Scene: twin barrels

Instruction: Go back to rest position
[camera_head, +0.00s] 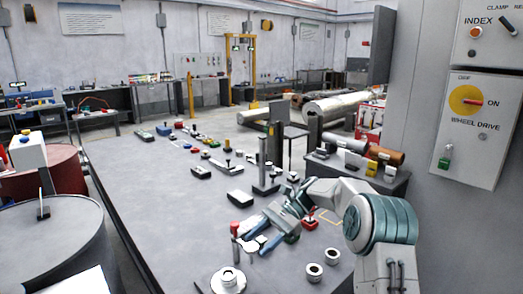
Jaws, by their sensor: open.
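My gripper (254,242) is at the end of my arm, over the near part of the long grey table (150,180). Its two blue fingers point to the lower left and stand apart, with nothing clearly held between them. My arm comes in from the lower right and bends down to the gripper. A small upright piece with a red top (234,228) stands just left of the fingers.
A grey post (265,170) stands behind the gripper. A white round part (228,280) and two rings (315,272) lie in front. Several small parts lie farther back. Two barrels (45,235) stand at left. A control panel (480,125) is at right.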

